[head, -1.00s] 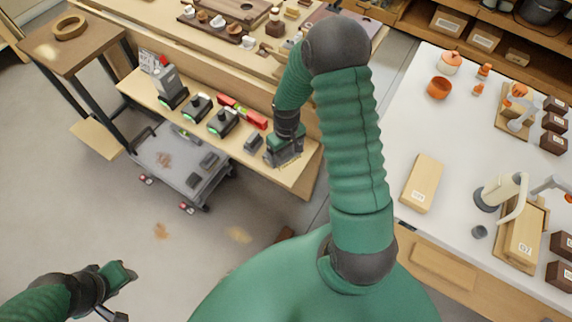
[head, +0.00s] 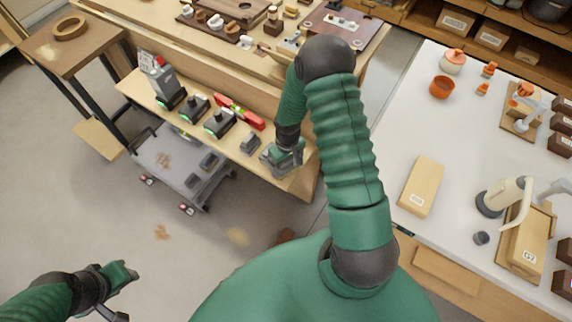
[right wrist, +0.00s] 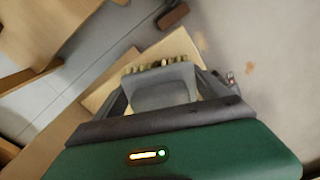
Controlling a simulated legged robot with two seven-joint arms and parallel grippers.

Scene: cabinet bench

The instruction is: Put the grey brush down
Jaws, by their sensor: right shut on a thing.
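The grey brush (right wrist: 165,88) shows in the right wrist view between the fingers of my right gripper, with a row of pale bristles along its far edge. My right gripper (head: 284,161) is shut on it, at the right end of the low wooden shelf (head: 302,184) in the head view. There the gripper mostly hides the brush, and I cannot tell whether it touches the shelf. My left gripper (head: 122,292) is open and empty at the lower left, above the floor.
A small dark grey block (head: 250,143) lies on the shelf just left of my right gripper. Green-lit chargers (head: 219,123) and a red level (head: 240,112) are farther left. A grey cart (head: 180,165) stands in front of the shelf. The white table (head: 396,172) is at right.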

